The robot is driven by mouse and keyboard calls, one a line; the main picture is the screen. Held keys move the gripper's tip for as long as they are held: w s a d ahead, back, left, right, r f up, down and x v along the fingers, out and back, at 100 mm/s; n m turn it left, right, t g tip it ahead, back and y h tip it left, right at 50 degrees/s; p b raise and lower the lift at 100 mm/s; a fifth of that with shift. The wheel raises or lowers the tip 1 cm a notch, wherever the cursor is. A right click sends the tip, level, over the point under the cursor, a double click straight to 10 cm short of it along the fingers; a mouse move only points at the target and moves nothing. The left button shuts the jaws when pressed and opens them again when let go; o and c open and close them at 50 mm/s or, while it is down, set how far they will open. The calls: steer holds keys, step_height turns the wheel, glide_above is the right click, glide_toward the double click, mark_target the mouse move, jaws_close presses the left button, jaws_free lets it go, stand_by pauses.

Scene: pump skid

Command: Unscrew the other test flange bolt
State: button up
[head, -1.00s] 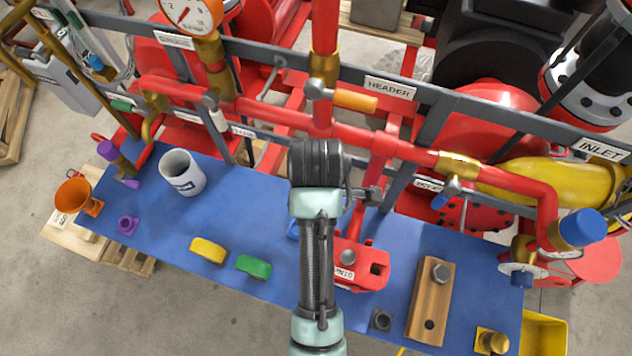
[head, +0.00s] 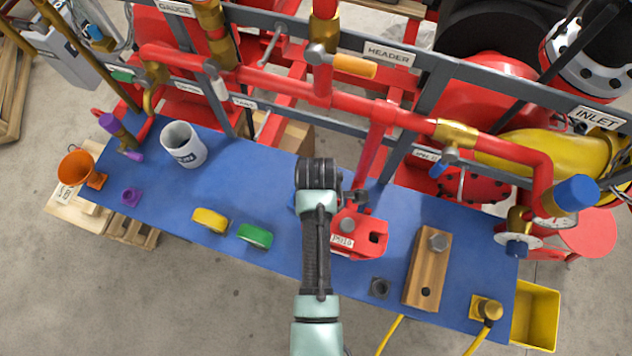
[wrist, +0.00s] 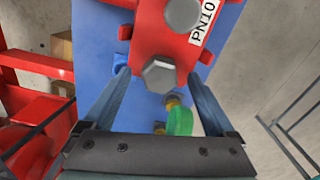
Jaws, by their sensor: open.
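The red test flange (head: 362,226) with its PN10 label lies on the blue bench top, partly hidden by my arm in the head view. In the wrist view the red flange (wrist: 150,32) carries a grey hex bolt (wrist: 159,76) at its near end and a round grey piece further up. My gripper (wrist: 159,84) is open, with one finger on each side of the hex bolt in the picture. I cannot tell whether the fingers touch it. In the head view my gripper (head: 356,197) is at the flange's back edge, with its tips mostly hidden.
A wooden block (head: 421,272) with a grey bolt and an empty hole stands right of the flange. Red header pipes (head: 285,90) run close behind my gripper. A green piece (head: 255,236), a yellow piece (head: 210,221) and a white mug (head: 184,144) are to the left.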

steer(key=shift+c, duration=0.2)
jaws_close()
steer(key=c, duration=0.7)
jaws_free()
jaws_close()
steer(key=n+p, duration=0.1)
steer(key=n, duration=0.1)
steer(key=shift+r+n, duration=0.15)
steer(key=shift+n, duration=0.25)
steer(key=n+p, duration=0.1)
steer(key=n, duration=0.4)
steer(key=shift+p, duration=0.35)
steer(key=n+p, duration=0.1)
steer(key=n, duration=0.6)
